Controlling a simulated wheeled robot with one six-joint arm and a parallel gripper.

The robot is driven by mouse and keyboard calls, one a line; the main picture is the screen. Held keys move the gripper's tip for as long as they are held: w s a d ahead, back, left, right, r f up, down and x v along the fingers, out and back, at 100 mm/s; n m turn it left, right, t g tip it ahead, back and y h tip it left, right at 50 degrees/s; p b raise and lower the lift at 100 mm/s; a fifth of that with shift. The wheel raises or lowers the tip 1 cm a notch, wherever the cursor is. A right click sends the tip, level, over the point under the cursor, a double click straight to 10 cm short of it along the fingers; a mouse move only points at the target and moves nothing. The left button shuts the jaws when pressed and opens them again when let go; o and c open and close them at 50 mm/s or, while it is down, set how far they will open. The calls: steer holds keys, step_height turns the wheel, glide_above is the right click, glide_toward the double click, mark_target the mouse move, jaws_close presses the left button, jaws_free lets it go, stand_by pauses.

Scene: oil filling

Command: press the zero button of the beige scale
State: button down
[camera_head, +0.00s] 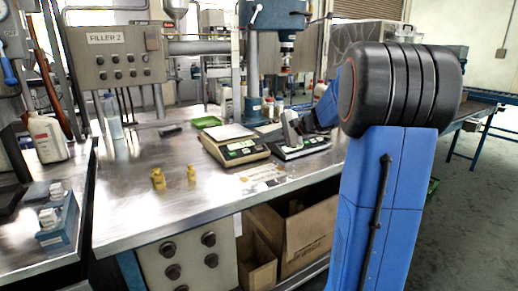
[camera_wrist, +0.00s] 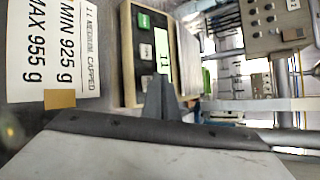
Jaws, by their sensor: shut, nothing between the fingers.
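The beige scale (camera_head: 232,147) stands on the metal table, with a pale weighing plate and a dark front panel. In the wrist view the scale (camera_wrist: 128,60) appears sideways, with a lit display (camera_wrist: 162,48), a green button (camera_wrist: 144,21) and pale buttons (camera_wrist: 146,51) on the panel. My gripper (camera_wrist: 160,84) is shut and empty, its grey tip overlapping the panel's lower end beside the lowest visible button (camera_wrist: 146,81). I cannot tell whether it touches. In the head view my gripper (camera_head: 289,126) is right of the beige scale, in front of a second scale. Button labels are unreadable.
The second scale (camera_head: 305,147) stands right beside the beige one. A printed weight card (camera_wrist: 50,45) lies before the beige scale. Two small brass pieces (camera_head: 158,179) stand on the table (camera_head: 130,215) to the left. A green tray (camera_head: 207,122) lies behind. The front left tabletop is mostly clear.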

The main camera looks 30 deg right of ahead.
steer(key=shift+w+f, duration=0.3)
steer(key=shift+f, duration=0.45)
stand_by(1.0)
steer(key=shift+r, duration=0.1)
steer(key=shift+s+r, duration=0.3)
steer(key=shift+r, duration=0.35)
steer(key=shift+r, duration=0.1)
steer(key=r, duration=0.1)
steer(key=s+r, duration=0.1)
steer(key=r, duration=0.2)
steer(key=shift+s+r, duration=0.3)
steer(key=shift+s, duration=0.1)
stand_by(0.9)
